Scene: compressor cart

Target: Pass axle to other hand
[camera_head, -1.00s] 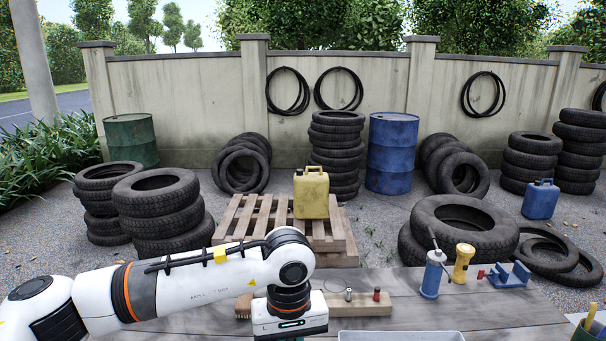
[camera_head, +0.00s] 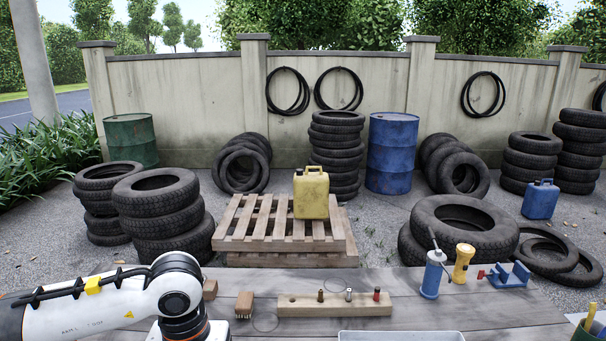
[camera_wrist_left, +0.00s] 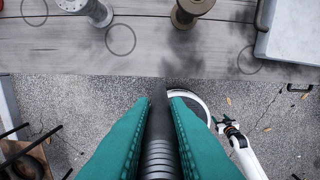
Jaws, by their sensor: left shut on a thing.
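In the left wrist view the two teal fingers of my left gripper (camera_wrist_left: 162,98) are closed on the axle (camera_wrist_left: 160,150). The axle is a dark, ridged rod lying lengthwise between the fingers, with a darker narrow end beyond them. The held axle is over the gravel, just off the table edge in that view. In the head view only the left arm's wrist shows at the bottom left; its fingers and the axle are below the picture.
The table (camera_head: 480,310) carries a brush (camera_head: 244,305), a wooden block with pegs (camera_head: 335,304), a blue pump bottle (camera_head: 433,275), a yellow flashlight (camera_head: 462,262), a blue stand (camera_head: 508,275) and a pale tray (camera_head: 400,337). A brown spool (camera_wrist_left: 190,10) shows in the wrist view.

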